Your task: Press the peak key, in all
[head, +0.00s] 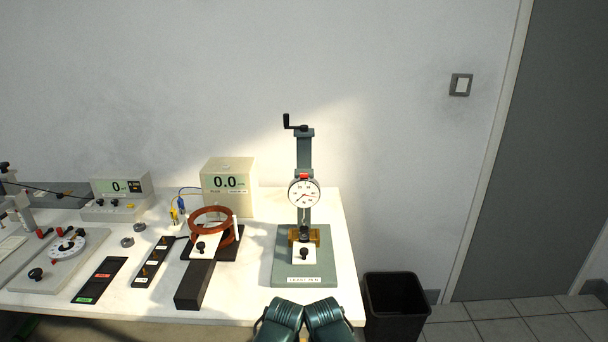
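A force-gauge stand (304,150) with a crank on top stands at the right end of the table. Its round white dial (305,193) faces me, with a small red part (303,176) at its top edge. Below the dial is a brass block (316,236) and a white plate with a black knob (304,253). No label reading "peak" is legible, so I cannot tell for sure which part is the peak key. Two teal parts of my own arms show at the bottom edge; neither gripper's fingers are visible.
A copper coil pair (212,212) on a black base stands left of the stand, before a meter box (229,184) reading 0.0. A black bin (396,308) stands right of the white table (140,300).

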